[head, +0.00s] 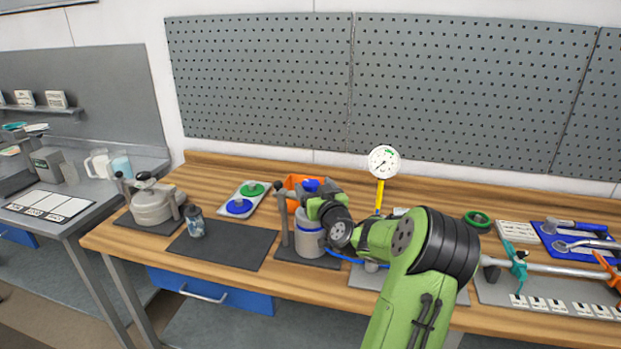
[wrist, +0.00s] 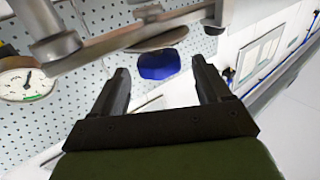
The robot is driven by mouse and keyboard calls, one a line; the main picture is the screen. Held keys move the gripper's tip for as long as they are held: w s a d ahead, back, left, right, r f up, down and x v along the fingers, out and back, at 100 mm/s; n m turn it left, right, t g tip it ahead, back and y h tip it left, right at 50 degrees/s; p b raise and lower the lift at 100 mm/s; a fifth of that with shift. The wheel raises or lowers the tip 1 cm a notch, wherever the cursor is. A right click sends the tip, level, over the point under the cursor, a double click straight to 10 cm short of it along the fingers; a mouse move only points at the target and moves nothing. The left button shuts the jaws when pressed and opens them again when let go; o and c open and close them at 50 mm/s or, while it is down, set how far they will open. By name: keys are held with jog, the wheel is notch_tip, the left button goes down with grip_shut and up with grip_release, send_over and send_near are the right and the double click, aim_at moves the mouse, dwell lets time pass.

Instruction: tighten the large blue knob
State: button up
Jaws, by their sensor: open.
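The large blue knob (wrist: 158,64) shows in the wrist view just beyond my fingertips, under a grey metal bar (wrist: 135,38) with a round disc. In the head view, a blue piece (head: 311,185), likely the same knob, shows above the white vessel with a blue band (head: 309,238). My gripper (wrist: 161,76) is open and its two dark fingers point at the knob, with nothing between them. Whether a finger touches the knob I cannot tell. In the head view my arm hides the fingers and part of the vessel's top.
A dial gauge (head: 384,161) on a yellow stem stands right of the vessel. A grey post (head: 284,215) stands at its left. An orange bin (head: 293,187) is behind. A tray with green and blue lids (head: 262,206) and a dark mat (head: 221,250) lie to the left.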

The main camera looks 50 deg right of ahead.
jog(key=shift+x, duration=1.5)
jog(key=c, duration=1)
jog(key=shift+o, duration=0.2)
jog(key=shift+a, duration=0.1)
